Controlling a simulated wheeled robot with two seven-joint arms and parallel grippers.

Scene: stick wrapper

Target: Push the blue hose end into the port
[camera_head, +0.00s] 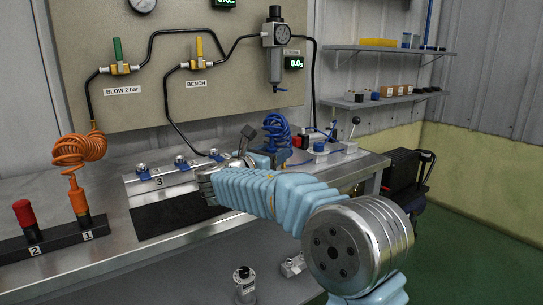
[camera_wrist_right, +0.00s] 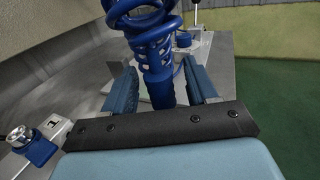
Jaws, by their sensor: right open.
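The blue coiled hose (camera_head: 277,132) stands at the back of the bench. In the right wrist view its blue cylindrical end (camera_wrist_right: 158,88) stands between my two fingers, with coils (camera_wrist_right: 148,22) above. My right gripper (camera_wrist_right: 160,84) is open around the hose end, with a gap visible on both sides. In the head view my right gripper (camera_head: 266,157) is mostly hidden behind my own arm. A port block (camera_head: 160,184) carries several metal ports with blue collars; one port (camera_wrist_right: 20,136), beside label 1, shows in the wrist view. My left gripper is not in view.
An orange coiled hose (camera_head: 78,152) stands in a black holder (camera_head: 55,238) at left, beside a red-capped plug (camera_head: 24,214). A lever valve (camera_head: 352,130) stands right of the blue hose. Loose metal parts (camera_head: 244,284) lie below.

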